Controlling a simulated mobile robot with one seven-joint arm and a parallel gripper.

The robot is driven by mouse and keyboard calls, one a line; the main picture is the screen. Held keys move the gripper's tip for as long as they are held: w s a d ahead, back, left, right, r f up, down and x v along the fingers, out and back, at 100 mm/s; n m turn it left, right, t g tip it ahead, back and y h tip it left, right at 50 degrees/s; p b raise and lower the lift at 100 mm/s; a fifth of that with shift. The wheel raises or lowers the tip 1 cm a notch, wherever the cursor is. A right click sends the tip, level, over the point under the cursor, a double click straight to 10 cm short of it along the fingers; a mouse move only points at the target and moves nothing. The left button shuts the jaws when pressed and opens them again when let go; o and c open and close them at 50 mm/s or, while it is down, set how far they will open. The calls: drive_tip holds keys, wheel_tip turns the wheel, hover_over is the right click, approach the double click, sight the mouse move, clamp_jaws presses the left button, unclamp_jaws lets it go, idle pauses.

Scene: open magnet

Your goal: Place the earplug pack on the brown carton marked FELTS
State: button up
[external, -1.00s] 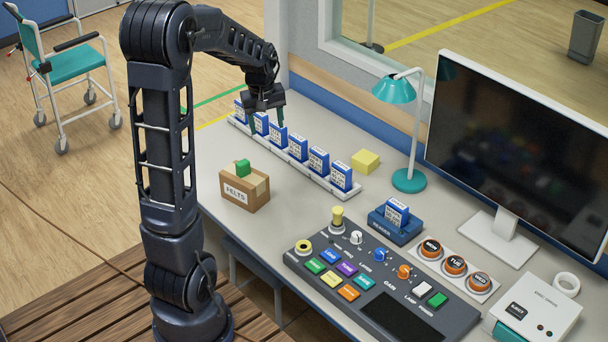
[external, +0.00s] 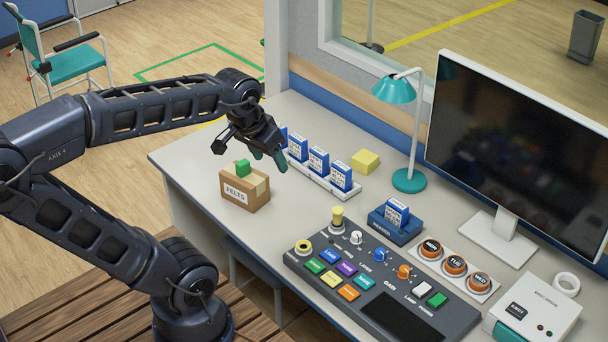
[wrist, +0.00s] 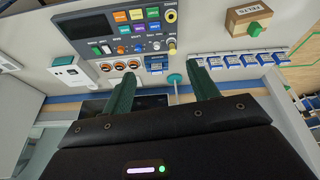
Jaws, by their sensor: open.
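The brown carton marked FELTS (external: 258,194) stands on the desk near its front-left edge. A small green block (external: 243,166), which I take to be the earplug pack, rests on top of the carton. Both also show at the upper right of the wrist view, the carton (wrist: 238,21) and the green block (wrist: 255,29). My gripper (external: 268,160) has green fingers. In the external view it appears just behind and right of the carton. In the wrist view its fingers (wrist: 163,76) are apart with nothing between them. The gripper does not touch the green block.
A row of blue-and-white packs (external: 319,160) stands on a white rail behind, partly hidden by my gripper. A yellow block (external: 365,161), teal lamp (external: 409,180), blue pack holder (external: 396,226), control console (external: 380,285) and monitor (external: 520,140) fill the right side.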

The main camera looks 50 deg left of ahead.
drive_tip(key=shift+s+d+f+m, duration=0.1)
drive_tip(key=shift+s+d+m, duration=0.3)
drive_tip(key=shift+s, duration=0.35)
drive_tip(key=shift+s+d+f+m, duration=0.1)
drive_tip(key=shift+s+d+m, duration=0.3)
drive_tip(key=shift+s, duration=0.35)
